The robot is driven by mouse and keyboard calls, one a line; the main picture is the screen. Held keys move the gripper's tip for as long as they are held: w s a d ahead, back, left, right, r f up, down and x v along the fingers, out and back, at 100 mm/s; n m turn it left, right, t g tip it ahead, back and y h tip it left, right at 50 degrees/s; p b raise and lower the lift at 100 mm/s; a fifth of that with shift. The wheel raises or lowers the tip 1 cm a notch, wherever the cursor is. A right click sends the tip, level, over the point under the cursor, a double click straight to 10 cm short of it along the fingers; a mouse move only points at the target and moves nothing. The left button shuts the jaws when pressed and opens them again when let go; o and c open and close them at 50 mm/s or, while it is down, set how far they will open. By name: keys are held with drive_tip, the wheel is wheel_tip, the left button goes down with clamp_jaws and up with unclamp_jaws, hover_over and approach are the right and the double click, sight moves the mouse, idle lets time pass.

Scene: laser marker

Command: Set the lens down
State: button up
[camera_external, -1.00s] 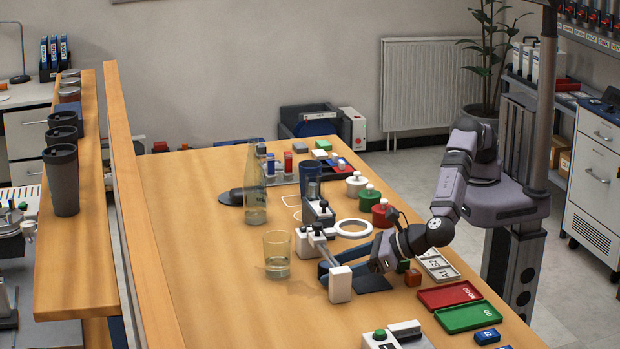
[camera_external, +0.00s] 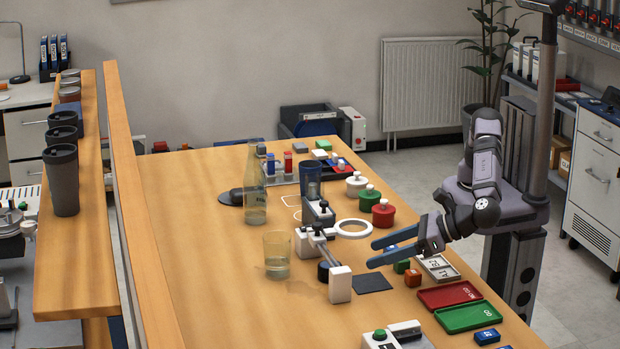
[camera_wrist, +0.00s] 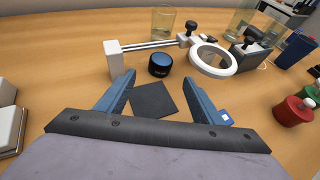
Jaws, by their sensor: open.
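The lens (camera_wrist: 160,62), a short black cylinder with a blue glassy top, stands upright on the table beside the white-ended rail in the wrist view. In the external view the lens (camera_external: 323,271) shows dark behind the rail's near white block, which partly hides it. My gripper (camera_external: 371,253) is open and empty, its two blue fingers spread. It is to the right of the lens, apart from it. In the wrist view the fingertips (camera_wrist: 160,78) point toward the lens, which lies beyond them.
A dark square pad (camera_wrist: 150,102) lies between the fingers. The rail (camera_wrist: 152,45) and white ring (camera_wrist: 213,59) stand near the lens. A glass (camera_external: 277,254) and bottle (camera_external: 255,190) are behind.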

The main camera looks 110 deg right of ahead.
drive_tip(key=shift+o, duration=0.4)
drive_tip(key=shift+s+a+r, duration=0.15)
drive_tip(key=shift+s+r, duration=0.05)
drive_tip(key=shift+s, duration=0.1)
drive_tip(key=shift+t+y, duration=0.7)
drive_tip(key=shift+w+d+f+b, duration=0.25)
drive_tip(key=shift+w+d+f, duration=0.3)
drive_tip(key=shift+w+d, duration=0.25)
drive_tip(key=shift+w+d+f+b, duration=0.2)
drive_tip(key=shift+w+d+f, duration=0.3)
drive_tip(key=shift+w+d, duration=0.3)
drive_tip(key=shift+p+x, duration=1)
drive_tip(key=shift+x, duration=2.65)
drive_tip(key=shift+f, duration=0.1)
drive_tip(key=c, duration=1.3)
drive_tip(key=shift+s+a, duration=0.15)
drive_tip(key=shift+s, duration=0.05)
drive_tip(key=shift+c, duration=0.2)
drive_tip(key=shift+s+a+r, duration=0.1)
drive_tip(key=shift+s+r, duration=0.25)
drive_tip(key=shift+r, duration=0.15)
drive_tip(key=w+r+b+v, duration=0.1)
drive_tip(key=r+b+v, duration=0.1)
drive_tip(key=v, duration=1.3)
wheel_tip(320, 180, up, 10)
drive_tip(key=p, duration=1)
